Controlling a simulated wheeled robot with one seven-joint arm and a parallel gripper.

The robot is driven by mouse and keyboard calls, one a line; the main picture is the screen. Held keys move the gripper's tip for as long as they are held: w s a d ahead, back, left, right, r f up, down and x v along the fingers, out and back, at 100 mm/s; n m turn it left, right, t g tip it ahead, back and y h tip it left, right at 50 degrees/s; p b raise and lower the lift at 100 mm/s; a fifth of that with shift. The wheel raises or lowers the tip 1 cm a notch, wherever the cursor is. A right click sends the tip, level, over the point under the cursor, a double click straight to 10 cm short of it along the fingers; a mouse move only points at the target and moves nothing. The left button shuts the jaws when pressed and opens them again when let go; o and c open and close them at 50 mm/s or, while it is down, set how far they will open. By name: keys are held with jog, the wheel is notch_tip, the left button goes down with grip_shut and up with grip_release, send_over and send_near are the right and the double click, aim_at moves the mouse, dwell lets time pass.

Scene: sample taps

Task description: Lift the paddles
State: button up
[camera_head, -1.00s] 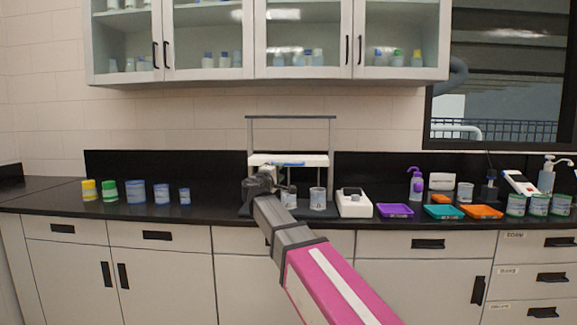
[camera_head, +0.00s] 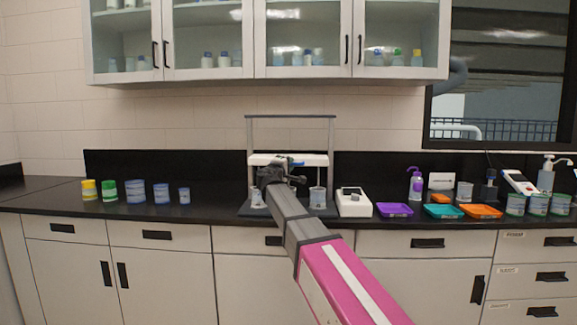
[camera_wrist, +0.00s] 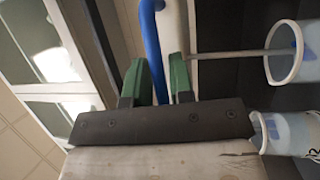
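The jar stirrer stands on the counter, with a grey frame (camera_head: 290,117) and a white crossbar (camera_head: 318,159). A blue handle (camera_head: 296,164) is on the crossbar, partly hidden by my arm. My gripper (camera_head: 279,172) is in front of the crossbar. In the wrist view, the green fingers of my gripper (camera_wrist: 160,80) are apart, with the blue handle (camera_wrist: 151,35) running between them; whether they touch it is unclear. A thin paddle rod (camera_wrist: 235,54) reaches into a beaker (camera_wrist: 283,68). The left beaker (camera_head: 257,197) and right beaker (camera_head: 318,198) show; my arm hides the middle.
A white device (camera_head: 354,204) stands just right of the stirrer. Purple (camera_head: 395,210), teal (camera_head: 443,212) and orange (camera_head: 481,212) trays lie farther right. Several jars (camera_head: 136,191) stand at left. The counter between them and the stirrer is clear. Glass cabinets (camera_head: 268,40) hang above.

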grip_shut()
notch_tip(320, 180, up, 14)
jog(key=shift+f, duration=0.2)
jog(key=shift+w, duration=0.1)
jog(key=shift+o, duration=2.2)
grip_release()
jog(key=shift+s+f, duration=0.1)
jog(key=shift+s, duration=0.1)
jog(key=v, duration=1)
jog(key=shift+s+a, duration=0.2)
jog(key=shift+s, duration=0.05)
